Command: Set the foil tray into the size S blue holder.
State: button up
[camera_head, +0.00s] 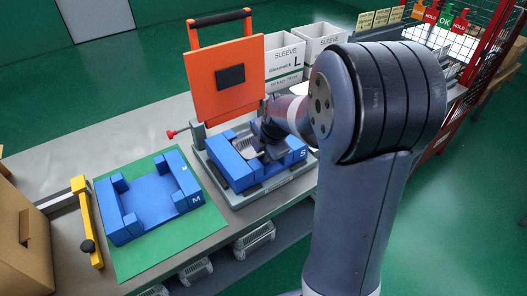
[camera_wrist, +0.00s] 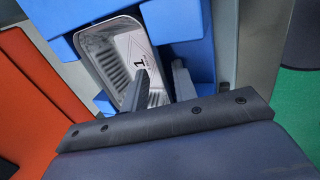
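The size S blue holder (camera_head: 232,175) sits in a grey fixture base, with its S mark at the right. The silvery foil tray (camera_head: 246,146) lies within the holder's blocks and looks slightly turned; I cannot tell if it rests fully on the bottom. In the wrist view the tray (camera_wrist: 112,62) shows a ribbed inside and a printed 1, with blue holder blocks (camera_wrist: 180,20) around it. My gripper (camera_wrist: 162,82) has its fingers apart at the tray's near right part, with tray surface visible between them. In the head view my arm hides the gripper's fingertips.
An orange lid plate (camera_head: 220,100) with a handle stands upright behind the holder. A blue size M holder (camera_head: 160,200) lies on a green mat to the left. A yellow bar (camera_head: 88,225) and cardboard box (camera_head: 20,240) are further left. White sleeve bins (camera_head: 285,65) stand behind.

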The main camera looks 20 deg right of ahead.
jog(key=v, duration=1)
jog(key=shift+s+r, duration=0.15)
jog(key=shift+r, duration=0.2)
jog(key=shift+f, duration=0.1)
jog(key=x, duration=1)
jog(key=shift+f, duration=0.3)
jog(key=shift+w+r+p, duration=0.25)
jog(key=shift+r+p, duration=0.4)
jog(key=shift+p, duration=0.05)
jog(key=shift+s+r+p, duration=0.1)
jog(key=shift+r+p, duration=0.85)
jog(key=shift+r, duration=0.35)
